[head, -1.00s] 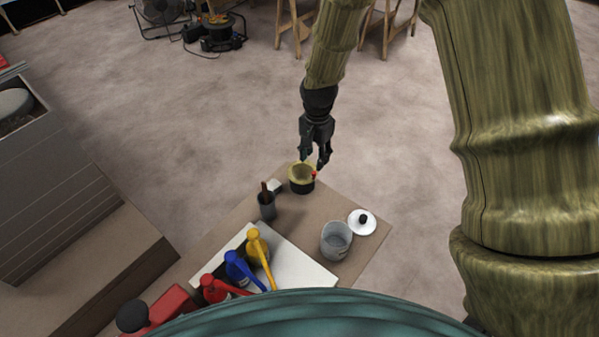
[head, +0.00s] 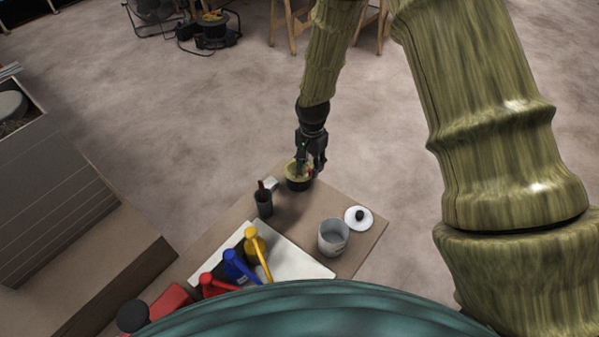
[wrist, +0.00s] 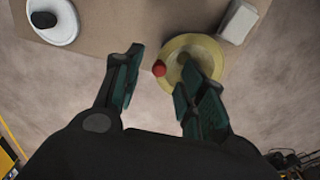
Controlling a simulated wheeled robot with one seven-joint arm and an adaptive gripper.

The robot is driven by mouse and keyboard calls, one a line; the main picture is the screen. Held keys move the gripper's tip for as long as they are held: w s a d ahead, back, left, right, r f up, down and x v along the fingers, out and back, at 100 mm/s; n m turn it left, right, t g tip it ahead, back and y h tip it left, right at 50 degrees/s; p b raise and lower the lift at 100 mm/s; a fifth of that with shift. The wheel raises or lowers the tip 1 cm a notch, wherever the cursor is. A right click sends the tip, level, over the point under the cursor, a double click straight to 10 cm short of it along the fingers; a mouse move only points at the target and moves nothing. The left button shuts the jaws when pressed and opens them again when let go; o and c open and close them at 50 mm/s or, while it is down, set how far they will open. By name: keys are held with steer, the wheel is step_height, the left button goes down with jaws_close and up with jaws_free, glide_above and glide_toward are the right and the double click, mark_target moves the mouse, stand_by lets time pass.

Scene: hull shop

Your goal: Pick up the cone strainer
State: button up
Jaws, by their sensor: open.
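A round, pale yellow piece with a dark lower side (head: 297,183) stands at the far corner of the low table. It looks like the cone strainer in a dark holder, but I cannot tell the two apart clearly. A small red knob (wrist: 158,68) sits at its rim. My gripper (head: 310,167) is open just above it. In the wrist view my gripper (wrist: 164,62) has the red knob between its fingers, and the right finger overlaps the yellow piece (wrist: 178,47), hiding part of it. I cannot tell whether the fingers touch anything.
Floor beyond the far corner is clear.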

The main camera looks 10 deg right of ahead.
steer(key=shift+d+f+p, duration=0.1)
steer(key=shift+f+p, duration=0.2)
steer(key=shift+f, duration=1.35)
steer(key=shift+c, duration=0.2)
jaws_close()
